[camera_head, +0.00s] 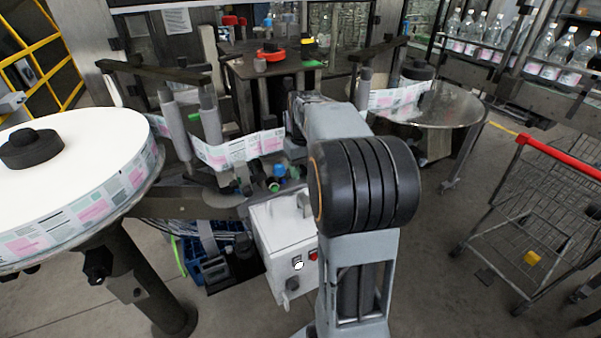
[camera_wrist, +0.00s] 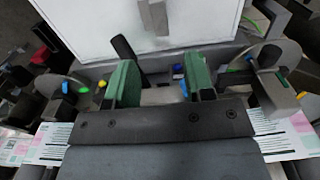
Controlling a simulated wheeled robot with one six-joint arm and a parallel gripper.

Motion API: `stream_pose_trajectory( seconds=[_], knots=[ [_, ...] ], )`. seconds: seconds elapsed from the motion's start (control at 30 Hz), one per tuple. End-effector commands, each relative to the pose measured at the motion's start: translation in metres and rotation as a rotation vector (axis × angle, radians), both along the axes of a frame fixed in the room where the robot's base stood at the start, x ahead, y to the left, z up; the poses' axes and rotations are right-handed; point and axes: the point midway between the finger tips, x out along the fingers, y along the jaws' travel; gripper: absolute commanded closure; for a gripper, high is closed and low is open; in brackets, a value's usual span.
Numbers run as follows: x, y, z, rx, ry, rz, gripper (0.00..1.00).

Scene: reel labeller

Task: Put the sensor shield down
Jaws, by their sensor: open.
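My gripper (camera_wrist: 160,82) shows in the wrist view with its two green fingers wide apart and nothing held between them. A dark, slanted, lever-like piece (camera_wrist: 123,47) stands up just beyond the left finger. I cannot tell for sure whether it is the sensor shield, or whether the finger touches it. Small grey metal parts and a blue knob lie beyond and between the fingers. In the head view my arm hides my gripper, and I cannot make out the shield there.
A white control box (camera_head: 281,240) stands below the machine; a white panel with a handle fills the top of the wrist view (camera_wrist: 100,22). The label web (camera_head: 240,148) runs across rollers. A large label reel (camera_head: 95,135) is at left. A wire cart (camera_head: 530,220) stands right.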

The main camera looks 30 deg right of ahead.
Motion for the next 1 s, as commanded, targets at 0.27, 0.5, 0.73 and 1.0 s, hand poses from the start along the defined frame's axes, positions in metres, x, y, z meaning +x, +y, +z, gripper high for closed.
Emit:
stream_pose_trajectory(
  seconds=[0.27,0.5,0.73,1.0],
  knots=[
    [-0.039,0.081,0.019,-0.042,-0.128,0.058,0.52],
    [-0.099,0.149,0.005,-0.047,-0.287,0.111,0.52],
    [-0.13,0.176,-0.013,-0.032,-0.366,0.135,0.52],
    [-0.134,0.179,-0.016,-0.029,-0.378,0.136,0.52]
  ],
)
